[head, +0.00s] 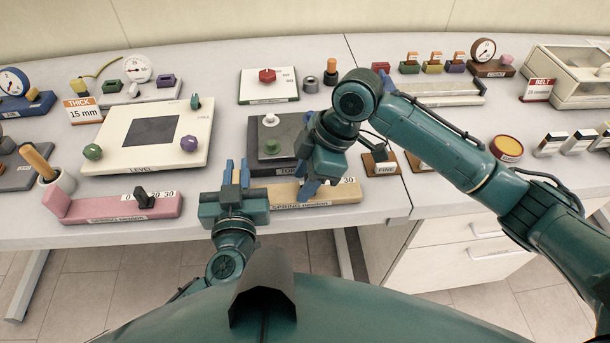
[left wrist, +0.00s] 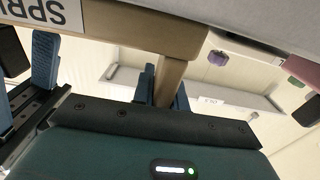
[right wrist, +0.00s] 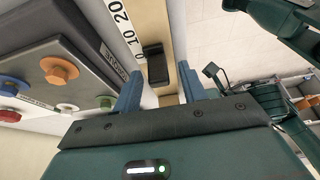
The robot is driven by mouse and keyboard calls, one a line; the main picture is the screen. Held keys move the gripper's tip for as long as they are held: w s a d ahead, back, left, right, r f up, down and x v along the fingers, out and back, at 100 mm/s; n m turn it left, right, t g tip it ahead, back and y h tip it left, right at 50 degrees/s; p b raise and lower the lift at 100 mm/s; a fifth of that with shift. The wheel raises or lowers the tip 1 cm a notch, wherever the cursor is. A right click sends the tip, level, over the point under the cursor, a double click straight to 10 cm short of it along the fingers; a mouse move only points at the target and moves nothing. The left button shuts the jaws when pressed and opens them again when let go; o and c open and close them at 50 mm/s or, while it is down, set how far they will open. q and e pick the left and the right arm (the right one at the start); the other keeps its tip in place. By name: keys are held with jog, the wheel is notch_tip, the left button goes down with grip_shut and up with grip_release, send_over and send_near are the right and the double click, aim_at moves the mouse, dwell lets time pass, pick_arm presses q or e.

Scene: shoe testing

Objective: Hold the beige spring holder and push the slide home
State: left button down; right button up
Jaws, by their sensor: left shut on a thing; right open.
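The beige spring holder (head: 345,192) lies at the table's front edge, with a number scale on top and a label on its front. My left gripper (head: 236,172) is at its left end. In the left wrist view the fingers (left wrist: 163,88) are shut on a narrow beige part of the holder (left wrist: 172,75). My right gripper (head: 310,188) is over the holder and hides much of it in the head view. In the right wrist view its open blue fingers (right wrist: 160,88) are spread beside the holder, and the black slide (right wrist: 154,64) stands just ahead between them, near the 0 mark.
A pink holder (head: 105,208) with a black slide sits to the left. A dark plate with coloured knobs (head: 275,140) is right behind the beige holder. A wooden FINE sign (head: 382,163) stands to the right. The white level board (head: 190,155) is behind left.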

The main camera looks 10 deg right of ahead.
jog(key=v, duration=1.2)
pick_arm(q)
jog(key=c, duration=1.3)
grip_release()
pick_arm(e)
jog(key=shift+a, duration=0.1)
